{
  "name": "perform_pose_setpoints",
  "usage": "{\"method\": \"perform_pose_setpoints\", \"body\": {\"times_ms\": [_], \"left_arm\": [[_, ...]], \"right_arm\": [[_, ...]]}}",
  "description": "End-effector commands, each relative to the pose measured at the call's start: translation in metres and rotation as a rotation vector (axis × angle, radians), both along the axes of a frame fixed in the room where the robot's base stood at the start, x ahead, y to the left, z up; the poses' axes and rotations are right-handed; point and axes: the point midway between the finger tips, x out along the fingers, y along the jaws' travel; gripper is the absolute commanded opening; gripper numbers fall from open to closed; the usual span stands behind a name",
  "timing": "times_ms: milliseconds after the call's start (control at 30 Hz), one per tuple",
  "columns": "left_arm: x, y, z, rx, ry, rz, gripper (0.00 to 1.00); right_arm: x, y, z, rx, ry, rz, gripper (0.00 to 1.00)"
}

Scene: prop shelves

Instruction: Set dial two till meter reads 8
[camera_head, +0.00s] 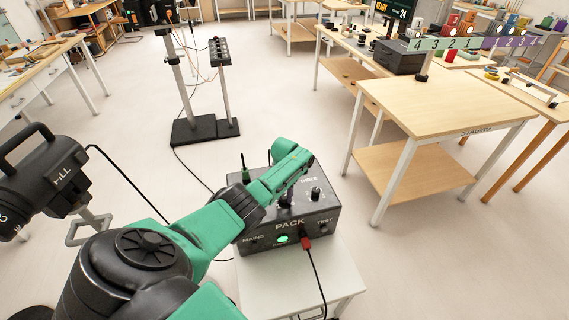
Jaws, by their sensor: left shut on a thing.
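The black box marked PACK (310,222) stands on a small white table. A black dial (316,193) shows on its top at the right, with a small label behind it that I cannot read clearly. My left gripper (287,190) reaches over the box top from the left and is shut on a dial there, mostly hidden by the gripper. I cannot read that dial's number or setting. A green light (283,239) glows on the box front. No meter reading can be made out. My right gripper is not in view.
A red plug (306,243) with a black cable is in the box front. A black lamp marked FILL (62,175) stands at the left. A wooden table (445,105) stands to the right. Floor between the box and the black stand base (195,130) is mostly clear, crossed by cables.

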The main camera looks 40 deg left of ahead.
Motion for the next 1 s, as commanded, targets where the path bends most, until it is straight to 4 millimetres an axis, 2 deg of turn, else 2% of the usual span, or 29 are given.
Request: {"method": "perform_pose_setpoints", "body": {"times_ms": [533, 567, 600, 633, 1000], "left_arm": [[0.0011, 0.0005, 0.0015, 0.002, -0.004, -0.029, 0.00], [0.0011, 0.0005, 0.0015, 0.002, -0.004, -0.029, 0.46], [0.0011, 0.0005, 0.0014, 0.002, -0.003, -0.029, 0.61], [0.0010, 0.0005, 0.0013, 0.002, -0.003, -0.029, 0.69], [0.0007, 0.0003, 0.0054, 0.000, -0.002, -0.029, 0.69]], "right_arm": [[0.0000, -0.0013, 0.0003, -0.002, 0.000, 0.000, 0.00], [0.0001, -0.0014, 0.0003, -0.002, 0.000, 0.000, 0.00], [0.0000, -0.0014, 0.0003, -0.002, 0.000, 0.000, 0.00], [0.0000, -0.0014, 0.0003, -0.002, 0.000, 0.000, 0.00], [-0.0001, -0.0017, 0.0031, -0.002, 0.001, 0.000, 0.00]]}}
